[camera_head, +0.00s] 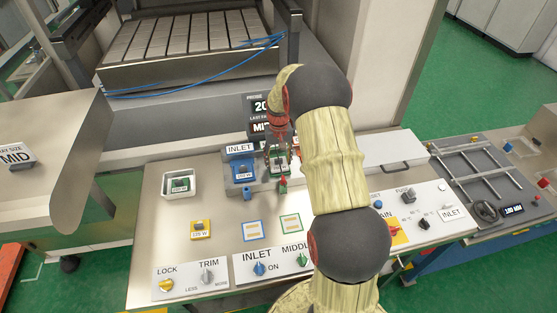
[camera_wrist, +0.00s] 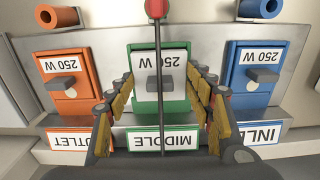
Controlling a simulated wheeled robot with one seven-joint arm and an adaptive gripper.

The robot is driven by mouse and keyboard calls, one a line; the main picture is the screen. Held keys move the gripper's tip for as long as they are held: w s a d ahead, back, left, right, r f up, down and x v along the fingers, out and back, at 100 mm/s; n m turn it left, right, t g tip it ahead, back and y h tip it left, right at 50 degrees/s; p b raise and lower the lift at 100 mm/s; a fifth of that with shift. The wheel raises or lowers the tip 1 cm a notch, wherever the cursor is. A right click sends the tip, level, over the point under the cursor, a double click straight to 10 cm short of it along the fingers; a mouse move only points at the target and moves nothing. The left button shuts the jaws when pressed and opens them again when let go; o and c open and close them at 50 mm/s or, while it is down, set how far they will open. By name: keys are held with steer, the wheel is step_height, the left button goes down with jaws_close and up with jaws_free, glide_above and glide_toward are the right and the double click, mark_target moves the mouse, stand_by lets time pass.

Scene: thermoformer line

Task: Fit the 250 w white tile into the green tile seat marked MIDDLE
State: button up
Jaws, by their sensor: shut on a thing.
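The white 250 W tile (camera_wrist: 150,60) shows in the wrist view within the green tile seat (camera_wrist: 177,106), above the MIDDLE label (camera_wrist: 160,139). It has a grey grip block on its face. My gripper (camera_wrist: 163,82) is shut on the tile, with its yellow-padded fingers at the tile's two sides. Green shows around the tile; whether it is fully down I cannot tell. In the head view my gripper (camera_head: 278,152) is over the seat row, and my arm hides part of the row to the right.
An orange seat (camera_wrist: 66,84) and a blue seat (camera_wrist: 252,76), each with a 250 W tile, flank it closely. A thin red-topped rod (camera_wrist: 156,8) crosses the wrist view. A yellow 135 W tile (camera_head: 200,230) and a white bin (camera_head: 166,190) are on the bench.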

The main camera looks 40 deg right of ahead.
steer(key=shift+f, duration=0.4)
steer(key=o, duration=1.3)
step_height(320, 180, up, 12)
steer(key=shift+o, duration=1.2)
step_height(320, 180, up, 9)
steer(key=p, duration=0.6)
glide_above(279, 159)
steer(key=shift+a, duration=0.1)
